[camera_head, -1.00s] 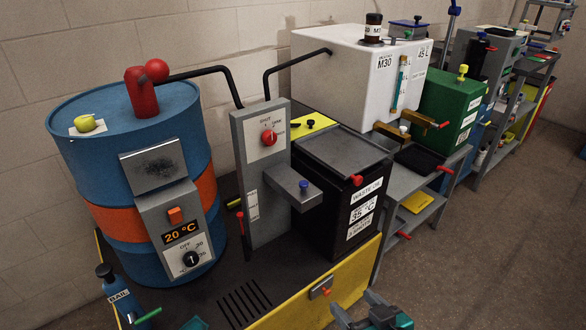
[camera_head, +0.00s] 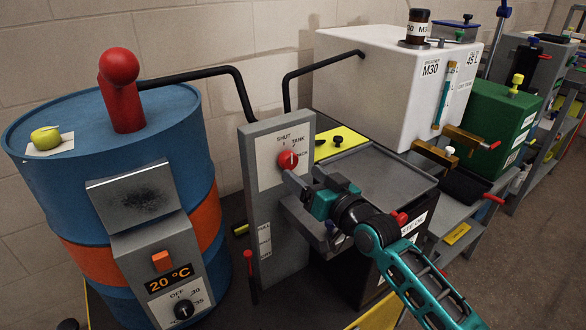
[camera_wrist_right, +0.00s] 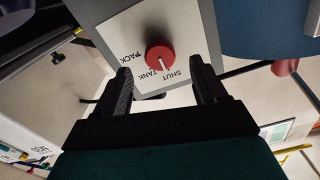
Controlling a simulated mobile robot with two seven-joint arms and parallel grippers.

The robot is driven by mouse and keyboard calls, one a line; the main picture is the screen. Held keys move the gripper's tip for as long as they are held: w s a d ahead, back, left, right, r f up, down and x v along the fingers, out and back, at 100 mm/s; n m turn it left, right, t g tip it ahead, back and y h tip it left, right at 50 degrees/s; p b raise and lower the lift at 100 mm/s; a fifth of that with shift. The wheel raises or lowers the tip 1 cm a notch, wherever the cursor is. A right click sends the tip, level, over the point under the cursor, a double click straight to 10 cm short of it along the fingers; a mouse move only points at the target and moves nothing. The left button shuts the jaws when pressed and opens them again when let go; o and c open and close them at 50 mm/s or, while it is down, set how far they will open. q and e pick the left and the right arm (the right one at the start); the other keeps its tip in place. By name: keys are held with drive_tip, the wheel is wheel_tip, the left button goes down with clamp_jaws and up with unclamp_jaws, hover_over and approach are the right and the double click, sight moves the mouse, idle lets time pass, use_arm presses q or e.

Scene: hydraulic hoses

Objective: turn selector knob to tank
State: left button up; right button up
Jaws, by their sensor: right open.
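The red selector knob (camera_head: 288,160) sits on the white label plate (camera_head: 270,163) of a grey upright panel (camera_head: 262,215), marked SHUT, TANK and PACK. In the right wrist view the knob (camera_wrist_right: 159,55) shows upside down, its white pointer line lying between the TANK and SHUT words. My right gripper (camera_head: 305,178) is open in front of the panel, just below and right of the knob. In the wrist view its fingers (camera_wrist_right: 160,74) stand either side of the knob, apart from it and short of it. My left gripper is not in view.
A blue drum (camera_head: 85,195) with an orange band stands left of the panel. A grey ledge (camera_head: 312,222) juts from the panel under my right gripper. The waste oil bin (camera_head: 365,165) and white tank (camera_head: 375,85) stand right. Black hoses (camera_head: 245,95) arch above.

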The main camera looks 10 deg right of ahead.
sight(291, 165)
drive_tip(key=x, duration=0.4)
drive_tip(key=shift+w+f+b, duration=0.1)
drive_tip(key=shift+b, duration=0.2)
drive_tip(key=shift+w+a, duration=0.2)
drive_tip(key=shift+w, duration=0.25)
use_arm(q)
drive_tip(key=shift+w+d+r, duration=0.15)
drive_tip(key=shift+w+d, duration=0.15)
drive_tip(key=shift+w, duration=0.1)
use_arm(e)
drive_tip(key=shift+c, duration=0.3)
drive_tip(key=c, duration=1)
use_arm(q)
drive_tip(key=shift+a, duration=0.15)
